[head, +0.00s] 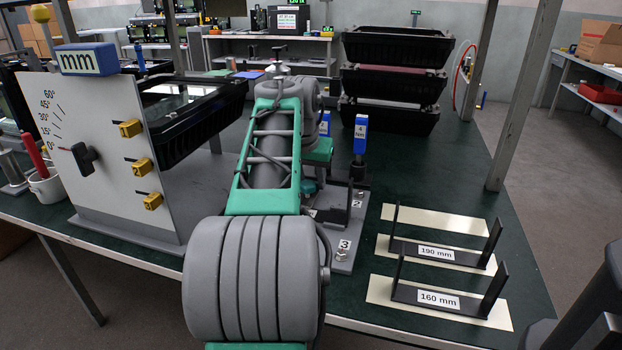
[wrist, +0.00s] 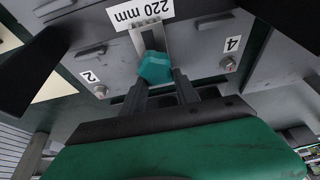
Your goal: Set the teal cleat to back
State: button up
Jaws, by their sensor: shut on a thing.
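The teal cleat (wrist: 155,68) shows in the wrist view, on a light metal slot (wrist: 148,40) beside a label reading 220 mm. My gripper (wrist: 159,82) has its two dark fingers closed on the cleat from either side. The slot runs from the cleat toward the label. The slot belongs to a grey plate (wrist: 205,62) with bolts marked 2 and 4. In the head view the plate (head: 342,262) shows only partly.
A blue tool marked 4 Nm (head: 361,134) stands upright beside the plate. Black brackets marked 190 mm (head: 436,252) and 160 mm (head: 438,299) lie to the right. A white dial board (head: 100,150) stands left. Stacked black housings (head: 391,85) stand behind.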

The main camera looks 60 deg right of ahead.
grip_shut()
dwell(0.8)
